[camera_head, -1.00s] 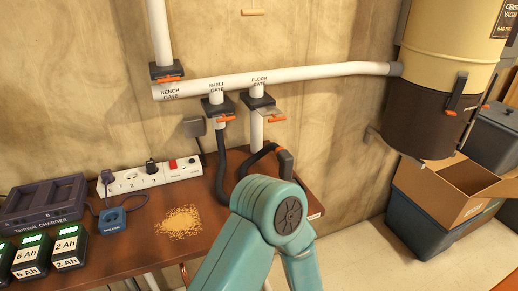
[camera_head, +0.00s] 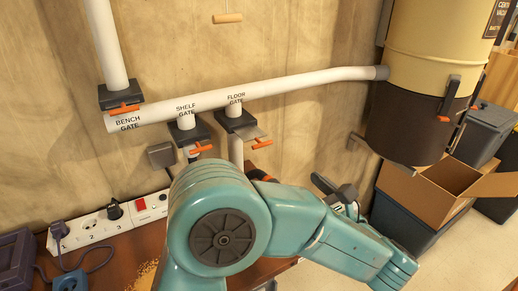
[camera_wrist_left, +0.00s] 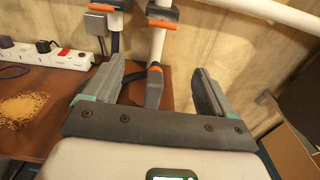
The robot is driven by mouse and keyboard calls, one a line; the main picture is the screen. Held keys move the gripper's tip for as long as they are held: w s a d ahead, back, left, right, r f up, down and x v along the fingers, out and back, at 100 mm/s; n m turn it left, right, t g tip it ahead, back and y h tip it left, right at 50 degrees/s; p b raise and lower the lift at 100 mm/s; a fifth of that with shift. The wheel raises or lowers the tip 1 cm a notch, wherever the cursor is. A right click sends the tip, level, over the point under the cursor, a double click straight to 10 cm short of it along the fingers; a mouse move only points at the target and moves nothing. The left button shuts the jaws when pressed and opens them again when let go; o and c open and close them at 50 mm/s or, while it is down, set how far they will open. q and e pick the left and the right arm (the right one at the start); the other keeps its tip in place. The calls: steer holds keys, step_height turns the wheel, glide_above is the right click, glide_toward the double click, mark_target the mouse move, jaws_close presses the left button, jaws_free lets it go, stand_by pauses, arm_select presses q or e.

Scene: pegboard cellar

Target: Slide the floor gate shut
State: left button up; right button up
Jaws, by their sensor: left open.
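The floor gate (camera_head: 234,121) is a dark block on the white pipe, under its label. Its metal slide plate (camera_head: 250,132) sticks out toward the front right, with an orange handle (camera_head: 262,144) at its end. In the left wrist view, the orange handle (camera_wrist_left: 160,24) shows above and beyond the fingers. My left gripper (camera_head: 335,188) is open and empty, to the lower right of the gate and apart from it. In the left wrist view, my left gripper (camera_wrist_left: 158,70) has its fingers wide apart. My right gripper is not in view.
The shelf gate (camera_head: 186,131) is just left of the floor gate, and the bench gate (camera_head: 121,96) farther left. A vacuum canister (camera_head: 425,90) hangs at right above an open box (camera_head: 430,190). A black hose end (camera_wrist_left: 154,85) stands beyond the fingers. A power strip (camera_head: 100,228) lies on the bench.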

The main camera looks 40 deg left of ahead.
arm_select(q)
steer(key=r, duration=0.1)
steer(key=p, duration=0.2)
glide_toward(263, 145)
steer(key=x, duration=0.8)
steer(key=shift+a, duration=0.15)
steer(key=shift+w+a, duration=0.2)
steer(key=shift+a, duration=0.05)
